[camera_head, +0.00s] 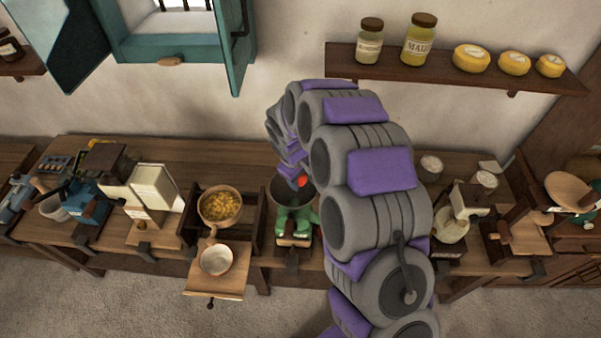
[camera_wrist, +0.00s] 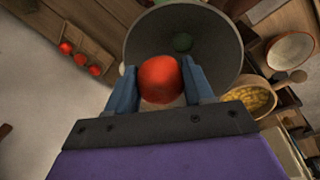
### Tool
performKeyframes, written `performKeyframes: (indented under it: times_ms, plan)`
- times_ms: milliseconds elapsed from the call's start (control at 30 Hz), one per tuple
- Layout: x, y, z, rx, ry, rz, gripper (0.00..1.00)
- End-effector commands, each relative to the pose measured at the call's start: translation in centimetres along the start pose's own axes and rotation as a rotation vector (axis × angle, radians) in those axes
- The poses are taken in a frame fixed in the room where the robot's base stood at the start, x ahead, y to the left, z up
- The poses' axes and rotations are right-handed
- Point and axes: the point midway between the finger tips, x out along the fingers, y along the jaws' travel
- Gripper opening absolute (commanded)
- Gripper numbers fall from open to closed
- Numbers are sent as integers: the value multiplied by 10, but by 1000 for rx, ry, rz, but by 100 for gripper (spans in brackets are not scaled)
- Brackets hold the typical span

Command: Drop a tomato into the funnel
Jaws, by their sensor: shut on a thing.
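A round red tomato (camera_wrist: 160,79) sits between the two blue fingers of my gripper (camera_wrist: 159,68), which is shut on it. In the head view the tomato (camera_head: 303,182) shows as a small red patch at the arm's end, over the funnel. The wide dark grey funnel (camera_wrist: 215,32) opens behind the tomato in the wrist view. In the head view the funnel (camera_head: 279,191) tops a green machine (camera_head: 293,223) on the counter. My arm hides part of its rim.
Three red round things (camera_wrist: 80,60) sit in a row on wood in the wrist view. A pan of yellow pieces (camera_head: 220,207) and a pale bowl (camera_head: 216,259) stand left of the funnel. A shelf (camera_head: 450,69) with jars and yellow rounds hangs above.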

Motion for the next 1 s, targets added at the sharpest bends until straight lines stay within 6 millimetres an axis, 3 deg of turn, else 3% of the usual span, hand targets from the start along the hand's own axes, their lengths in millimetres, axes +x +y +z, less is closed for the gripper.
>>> performKeyframes:
  times_ms: [233, 567, 600, 867, 1000]
  plan:
    - [24, -5, 1, 0, 0, 0, 21]
    - [27, -4, 2, 1, 2, 0, 21]
    - [27, -4, 2, 1, 2, 0, 56]
    - [27, -5, 1, 1, 1, 0, 81]
    - [27, -5, 1, 1, 1, 0, 82]
